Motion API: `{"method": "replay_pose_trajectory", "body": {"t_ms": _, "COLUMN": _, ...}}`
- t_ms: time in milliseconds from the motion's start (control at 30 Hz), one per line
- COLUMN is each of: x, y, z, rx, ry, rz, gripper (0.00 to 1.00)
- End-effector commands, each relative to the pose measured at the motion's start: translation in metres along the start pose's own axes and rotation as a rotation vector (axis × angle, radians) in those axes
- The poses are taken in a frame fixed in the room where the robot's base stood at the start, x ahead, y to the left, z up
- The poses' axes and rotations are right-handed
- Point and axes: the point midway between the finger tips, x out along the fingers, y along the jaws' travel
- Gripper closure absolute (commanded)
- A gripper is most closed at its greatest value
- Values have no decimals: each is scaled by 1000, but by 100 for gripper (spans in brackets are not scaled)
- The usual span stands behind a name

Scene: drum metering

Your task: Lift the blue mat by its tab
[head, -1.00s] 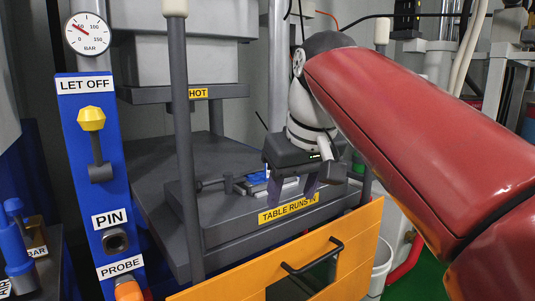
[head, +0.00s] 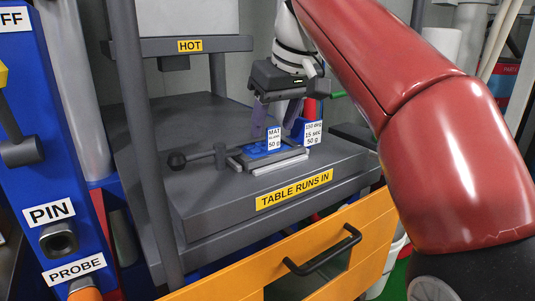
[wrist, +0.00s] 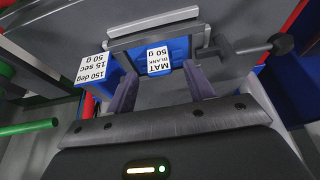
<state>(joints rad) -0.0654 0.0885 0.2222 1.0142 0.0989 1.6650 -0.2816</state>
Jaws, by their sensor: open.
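The blue mat (head: 256,149) lies in a grey metal frame (head: 238,163) on the press table. It also shows in the wrist view (wrist: 180,48), near the top centre. A white label reading "MAT BLANK 50 g" (head: 274,138) stands at it and hides part of it. I cannot clearly make out the mat's tab. My gripper (head: 275,117) is open and empty, behind and above the mat, with its fingers pointing down. In the wrist view the purple fingers (wrist: 162,84) are spread apart, just short of the label and mat, and seem not to touch them.
A blue block labelled "150 deg 15 sec 50 g" (head: 312,134) stands right of the mat. A handle with a dark knob (head: 177,161) reaches left from the frame. The HOT platen (head: 195,46) hangs above the table, and a dark post (head: 143,130) stands at left.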

Motion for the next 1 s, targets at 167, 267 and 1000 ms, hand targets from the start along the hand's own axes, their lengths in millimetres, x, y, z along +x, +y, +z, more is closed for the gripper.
{"method": "replay_pose_trajectory", "body": {"t_ms": 167, "x": 8, "y": 0, "z": 0, "rx": 1, "ry": 1, "rz": 1, "gripper": 47}}
{"method": "replay_pose_trajectory", "body": {"t_ms": 267, "x": 7, "y": 0, "z": 0, "rx": 1, "ry": 1, "rz": 1, "gripper": 47}}
{"method": "replay_pose_trajectory", "body": {"t_ms": 1000, "x": 6, "y": 0, "z": -1, "rx": 1, "ry": 2, "rz": 1, "gripper": 100}}
